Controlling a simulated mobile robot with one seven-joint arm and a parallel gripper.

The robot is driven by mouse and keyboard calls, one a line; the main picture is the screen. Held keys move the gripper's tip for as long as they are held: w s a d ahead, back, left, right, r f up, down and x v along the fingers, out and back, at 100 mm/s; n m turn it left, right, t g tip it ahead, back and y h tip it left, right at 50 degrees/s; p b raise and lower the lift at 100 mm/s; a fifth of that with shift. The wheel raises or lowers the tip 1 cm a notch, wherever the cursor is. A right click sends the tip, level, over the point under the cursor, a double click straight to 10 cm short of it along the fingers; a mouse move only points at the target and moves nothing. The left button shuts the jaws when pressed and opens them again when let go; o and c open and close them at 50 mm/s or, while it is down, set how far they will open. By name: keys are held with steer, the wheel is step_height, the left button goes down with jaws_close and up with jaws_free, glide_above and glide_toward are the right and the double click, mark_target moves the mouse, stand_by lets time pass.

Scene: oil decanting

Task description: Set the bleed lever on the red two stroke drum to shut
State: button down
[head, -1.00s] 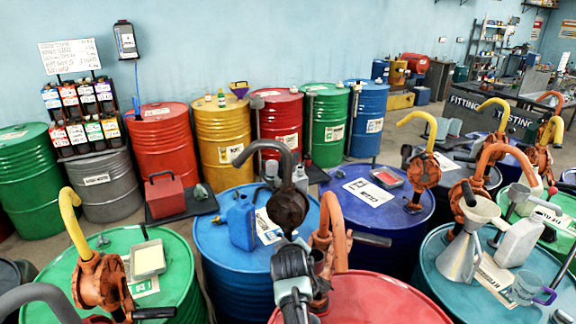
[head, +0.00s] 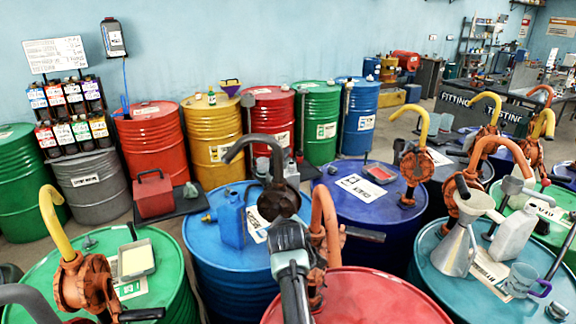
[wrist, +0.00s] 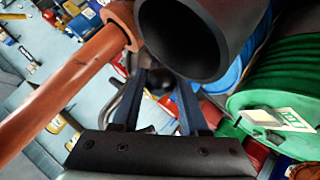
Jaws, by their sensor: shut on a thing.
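The red drum (head: 370,300) stands at the bottom centre of the head view, its top partly hidden by my arm. Its orange pump (head: 328,220) rises from the near left of the lid, with a black crank handle (head: 362,234) pointing right. My gripper is beside the pump's left side, its fingertips hidden in the head view. In the wrist view my gripper (wrist: 158,82) is closed around a small dark part, which looks like the bleed lever's end but is mostly hidden. The lever's setting cannot be read.
A blue drum (head: 215,265) with a dark pump (head: 277,195) and a blue can (head: 232,220) stands just behind. A green drum (head: 175,270) is left, a teal drum (head: 440,270) right. In the wrist view a wide dark tube (wrist: 205,40) and an orange pipe (wrist: 65,85) are close to my fingers.

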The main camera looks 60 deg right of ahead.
steer(key=shift+s+d+r, duration=0.1)
steer(key=shift+d+r, duration=0.15)
steer(key=shift+r, duration=0.05)
steer(key=c, duration=0.7)
jaws_free()
steer(key=shift+f, duration=0.15)
steer(key=shift+a+f, duration=0.1)
steer(key=shift+f, duration=0.05)
